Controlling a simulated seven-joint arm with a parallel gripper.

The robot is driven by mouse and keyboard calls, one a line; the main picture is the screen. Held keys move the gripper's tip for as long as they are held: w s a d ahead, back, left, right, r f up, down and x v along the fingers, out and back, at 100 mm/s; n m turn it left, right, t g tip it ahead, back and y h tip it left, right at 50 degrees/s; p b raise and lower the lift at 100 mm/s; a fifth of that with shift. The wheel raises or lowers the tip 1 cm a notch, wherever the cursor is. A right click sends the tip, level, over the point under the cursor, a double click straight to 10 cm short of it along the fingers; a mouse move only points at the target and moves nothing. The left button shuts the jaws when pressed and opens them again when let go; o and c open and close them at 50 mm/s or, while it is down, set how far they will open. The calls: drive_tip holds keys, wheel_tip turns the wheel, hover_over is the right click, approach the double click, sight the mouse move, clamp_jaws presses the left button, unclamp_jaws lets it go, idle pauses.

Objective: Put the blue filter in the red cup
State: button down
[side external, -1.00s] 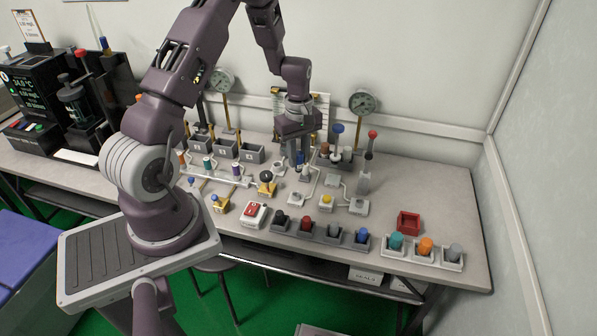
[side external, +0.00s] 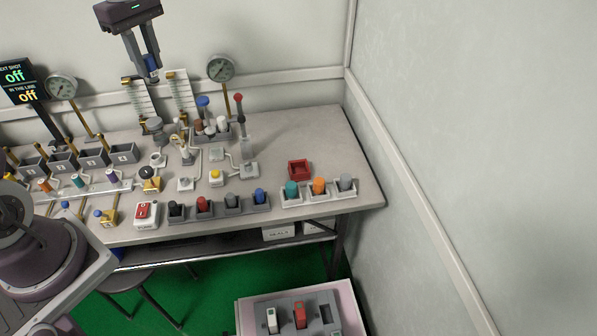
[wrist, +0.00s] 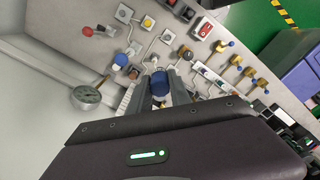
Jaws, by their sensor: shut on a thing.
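My gripper (side external: 151,76) is high above the back of the bench, pointing down, with its fingers shut on the blue filter (side external: 151,63). In the wrist view, the blue filter (wrist: 160,84) is a short dark blue cylinder held between my two grey fingers. The red cup (side external: 299,169) is a small, square, open red box on the right part of the bench. It looks empty. My gripper is well to its left and far above it. I do not see the red cup in the wrist view.
A row with teal, orange and grey pieces (side external: 318,192) stands in front of the red cup. A rack with blue, brown and white pieces (side external: 214,130) and a red-topped lever (side external: 239,112) stand between gripper and cup. A gauge (side external: 220,68) rises behind. The bench's right end is clear.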

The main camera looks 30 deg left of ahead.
drive_tip(key=w+d+n, duration=0.1)
drive_tip(key=w+d, duration=0.3)
drive_tip(key=w, duration=0.5)
drive_tip(key=m, duration=0.1)
hover_over(299, 172)
wheel_tip(299, 172, down, 28)
drive_tip(key=shift+f, duration=0.2)
drive_tip(key=shift+f, duration=0.1)
drive_tip(key=c, duration=1.2)
unclamp_jaws()
wheel_tip(299, 172, up, 12)
drive_tip(key=shift+r, duration=0.1)
